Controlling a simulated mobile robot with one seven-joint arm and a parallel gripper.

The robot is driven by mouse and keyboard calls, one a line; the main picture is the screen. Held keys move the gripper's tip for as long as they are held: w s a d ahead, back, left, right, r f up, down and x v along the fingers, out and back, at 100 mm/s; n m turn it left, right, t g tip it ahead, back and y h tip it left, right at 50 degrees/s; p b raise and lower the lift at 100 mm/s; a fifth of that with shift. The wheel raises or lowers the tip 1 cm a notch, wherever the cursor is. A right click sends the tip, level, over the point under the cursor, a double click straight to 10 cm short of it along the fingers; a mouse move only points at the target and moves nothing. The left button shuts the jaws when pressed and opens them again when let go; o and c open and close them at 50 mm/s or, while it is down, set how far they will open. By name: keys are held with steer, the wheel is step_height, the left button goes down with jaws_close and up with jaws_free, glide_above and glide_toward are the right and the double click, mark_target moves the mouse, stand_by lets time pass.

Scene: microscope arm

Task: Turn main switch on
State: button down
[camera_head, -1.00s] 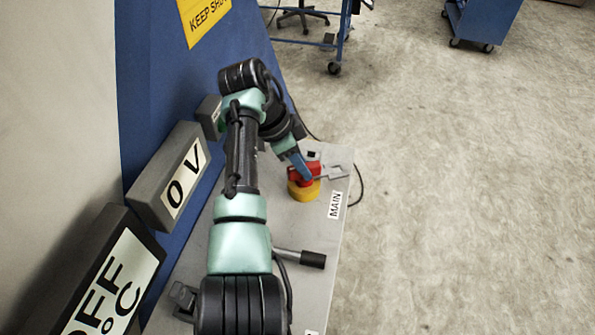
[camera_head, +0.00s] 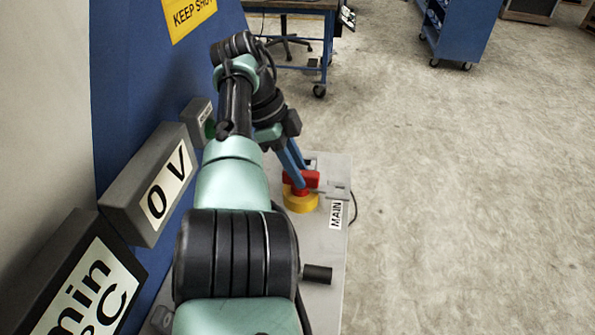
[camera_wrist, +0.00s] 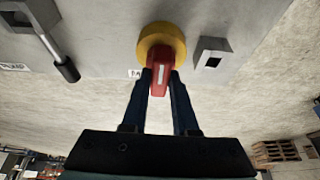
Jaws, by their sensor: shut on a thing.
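The main switch has a red handle (camera_head: 310,178) on a round yellow base (camera_head: 300,203), on the grey panel beside the "MAIN" label (camera_head: 336,214). My gripper (camera_head: 299,184) reaches down to it with blue fingers. In the wrist view, my gripper (camera_wrist: 161,76) is shut on the red handle (camera_wrist: 159,82), one dark finger on each side. A white mark shows on the handle's end. The yellow base (camera_wrist: 161,34) is just behind the fingertips. The lower left display (camera_head: 95,285) reads "min °C", and the other display (camera_head: 166,193) reads "0 V".
A grey bracket (camera_wrist: 212,55) stands beside the switch. A black-handled lever (camera_head: 317,273) sticks out nearer on the panel. Open floor lies to the right, with a blue cart (camera_head: 455,30) far off.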

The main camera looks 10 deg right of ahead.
stand_by(0.3)
steer(key=c, duration=0.7)
jaws_free()
step_height(320, 180, up, 10)
steer(key=shift+p, duration=0.4)
steer(key=shift+w, duration=0.1)
